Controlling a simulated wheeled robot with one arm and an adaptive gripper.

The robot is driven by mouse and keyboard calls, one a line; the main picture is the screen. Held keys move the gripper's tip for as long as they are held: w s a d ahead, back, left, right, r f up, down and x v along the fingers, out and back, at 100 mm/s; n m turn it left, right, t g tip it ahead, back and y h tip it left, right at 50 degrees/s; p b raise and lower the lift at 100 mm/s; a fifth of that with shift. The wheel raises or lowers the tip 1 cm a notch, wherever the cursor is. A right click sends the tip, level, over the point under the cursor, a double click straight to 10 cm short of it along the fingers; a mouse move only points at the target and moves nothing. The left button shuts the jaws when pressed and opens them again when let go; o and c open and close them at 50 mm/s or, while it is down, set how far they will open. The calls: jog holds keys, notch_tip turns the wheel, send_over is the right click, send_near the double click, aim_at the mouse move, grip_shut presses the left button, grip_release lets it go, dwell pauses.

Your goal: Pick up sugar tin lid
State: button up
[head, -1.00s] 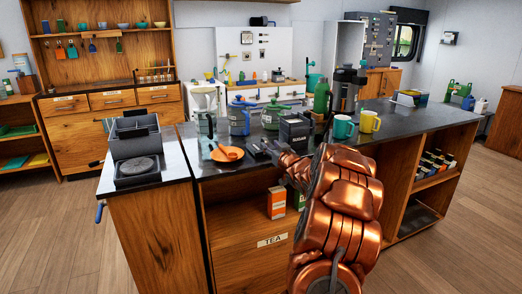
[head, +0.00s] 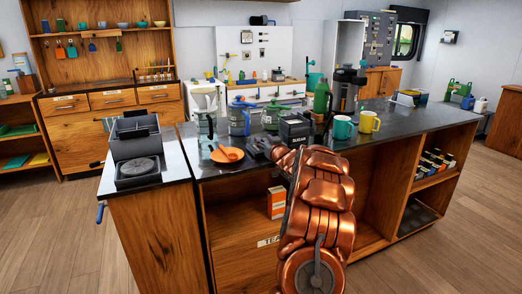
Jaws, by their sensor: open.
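The black sugar tin (head: 297,133), labelled SUGAR, stands upright on the dark counter in the head view. Its dark lid (head: 295,119) appears to sit on top, though lid and tin are hard to tell apart. My gripper (head: 259,146) is open, just left of and in front of the tin, low in the picture compared with the lid. Its fingers are small and dark against the counter, and I cannot tell whether they touch anything. My copper arm hides part of the counter front below the tin.
An orange plate (head: 227,155) with a spoon lies left of my gripper. A teal mug (head: 342,128) and a yellow mug (head: 367,122) stand right of the tin. A green pot (head: 272,117) and a blue pot (head: 239,120) stand behind. The counter's right part (head: 420,120) is largely free.

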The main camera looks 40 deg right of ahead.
jog(key=shift+c, duration=0.3)
grip_shut()
